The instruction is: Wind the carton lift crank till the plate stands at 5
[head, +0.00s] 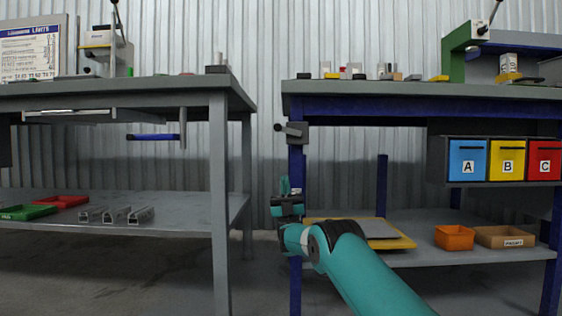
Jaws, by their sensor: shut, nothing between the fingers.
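A dark box with a short rod and black knob (291,130), crank-like in shape, is on the blue front leg of the right bench, just under its top. I cannot tell for sure that it is the carton lift crank. A grey plate (377,229) lies on a yellow base on that bench's lower shelf, partly behind my arm; I cannot tell whether it is the lift plate. No scale or number 5 can be read. My gripper (286,186) is shut and empty, below the knobbed box and apart from it, in front of the blue leg.
The right bench (420,89) carries small parts on top. Bins A, B and C (507,160) hang below it. An orange bin (454,238) and a brown box (504,237) stand on its shelf. The left bench (120,92) is across a narrow gap. A blue bar (153,136) hangs under it.

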